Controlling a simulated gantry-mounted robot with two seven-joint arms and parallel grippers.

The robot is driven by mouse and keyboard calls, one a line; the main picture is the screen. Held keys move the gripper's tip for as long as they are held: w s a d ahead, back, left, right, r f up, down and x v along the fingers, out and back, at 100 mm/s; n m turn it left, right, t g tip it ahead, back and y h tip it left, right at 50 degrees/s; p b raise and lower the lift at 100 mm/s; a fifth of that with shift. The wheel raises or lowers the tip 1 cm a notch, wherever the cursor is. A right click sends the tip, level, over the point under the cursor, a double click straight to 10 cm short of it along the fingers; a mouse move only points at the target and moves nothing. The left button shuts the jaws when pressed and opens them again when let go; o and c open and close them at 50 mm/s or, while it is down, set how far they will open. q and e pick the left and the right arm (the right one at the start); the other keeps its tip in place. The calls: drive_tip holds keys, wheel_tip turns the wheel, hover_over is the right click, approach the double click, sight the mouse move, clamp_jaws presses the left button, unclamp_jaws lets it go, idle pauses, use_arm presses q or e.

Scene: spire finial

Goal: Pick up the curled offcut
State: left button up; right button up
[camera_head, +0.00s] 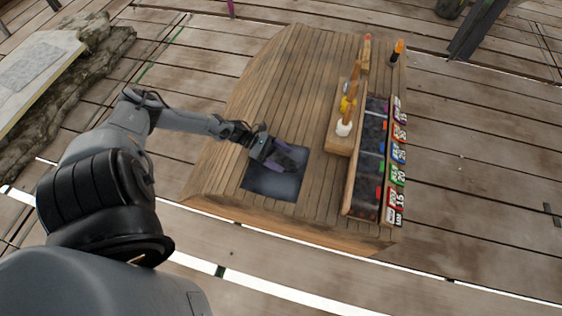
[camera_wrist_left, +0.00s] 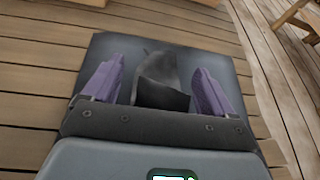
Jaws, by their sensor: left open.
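The curled offcut (camera_wrist_left: 158,80) is a dark grey, bent piece in the left wrist view. It lies on a dark square mat (camera_head: 271,184) on the wooden table. My left gripper (camera_head: 278,158) is over the mat. Its two purple fingers are open, one on each side of the offcut in the left wrist view (camera_wrist_left: 153,82). I cannot tell whether the fingers touch it. The gripper body hides the offcut's near end. My right gripper is not in view.
The wooden table (camera_head: 225,160) is bare left of the mat. To the right stand a wooden holder (camera_head: 340,138) with upright tools and a long compartment tray (camera_head: 350,182) with coloured labels. An orange-topped dark tool (camera_head: 397,50) stands at the far edge.

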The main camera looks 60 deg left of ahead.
use_arm(q)
drive_tip(key=shift+w+d+f, duration=0.1)
drive_tip(key=shift+w+d, duration=0.05)
drive_tip(key=shift+c, duration=0.3)
drive_tip(key=c, duration=1.2)
drive_tip(key=shift+r, duration=0.2)
